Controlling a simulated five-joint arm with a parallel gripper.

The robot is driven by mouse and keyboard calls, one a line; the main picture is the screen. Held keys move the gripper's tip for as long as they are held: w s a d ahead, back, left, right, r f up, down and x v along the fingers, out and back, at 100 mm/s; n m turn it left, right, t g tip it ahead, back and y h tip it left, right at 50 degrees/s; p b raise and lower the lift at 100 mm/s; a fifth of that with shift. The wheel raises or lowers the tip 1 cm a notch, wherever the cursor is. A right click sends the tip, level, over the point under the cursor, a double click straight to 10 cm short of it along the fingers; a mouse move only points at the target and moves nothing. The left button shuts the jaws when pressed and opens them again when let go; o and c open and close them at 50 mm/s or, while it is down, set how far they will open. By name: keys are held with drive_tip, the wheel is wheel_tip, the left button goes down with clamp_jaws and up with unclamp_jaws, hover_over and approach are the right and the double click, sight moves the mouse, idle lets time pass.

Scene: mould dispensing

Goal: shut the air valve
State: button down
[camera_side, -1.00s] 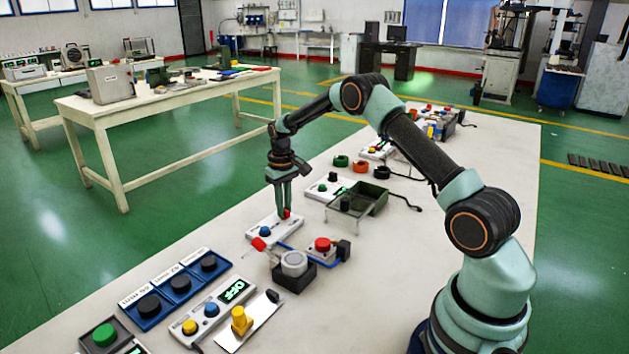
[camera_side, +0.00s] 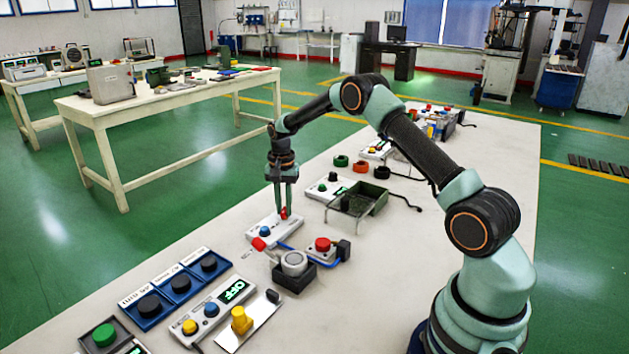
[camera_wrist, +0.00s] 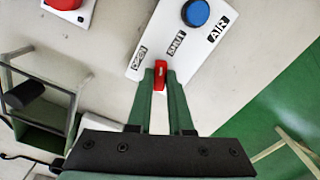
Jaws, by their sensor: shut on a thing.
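The air valve is a white panel (camera_wrist: 150,60) with a blue round knob (camera_wrist: 196,12), black labels reading AIR, SHUT and OPEN, and a small red lever (camera_wrist: 160,76). In the side view the panel (camera_side: 276,229) lies on the pale bench, with its blue knob (camera_side: 265,231) at the near end. My gripper (camera_side: 284,212) points straight down over the panel's far end. In the wrist view its two green fingers (camera_wrist: 160,78) are shut on the red lever, one on each side. The fingers hide its lower part, and I cannot tell exactly which label it points at.
A red button box (camera_side: 322,247) and a grey round cup in a black holder (camera_side: 294,263) stand close in front of the panel. A green open tray (camera_side: 365,200) with a frame stands behind to the right. Blue dial panels (camera_side: 178,287) lie front left.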

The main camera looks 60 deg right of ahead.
sight(284, 209)
drive_tip(key=m, duration=0.4)
drive_tip(key=shift+r+m, duration=0.1)
drive_tip(key=shift+m, duration=0.2)
idle(0.4)
drive_tip(key=c, duration=0.8)
unclamp_jaws()
wheel_tip(284, 209, up, 12)
drive_tip(key=shift+r, duration=0.1)
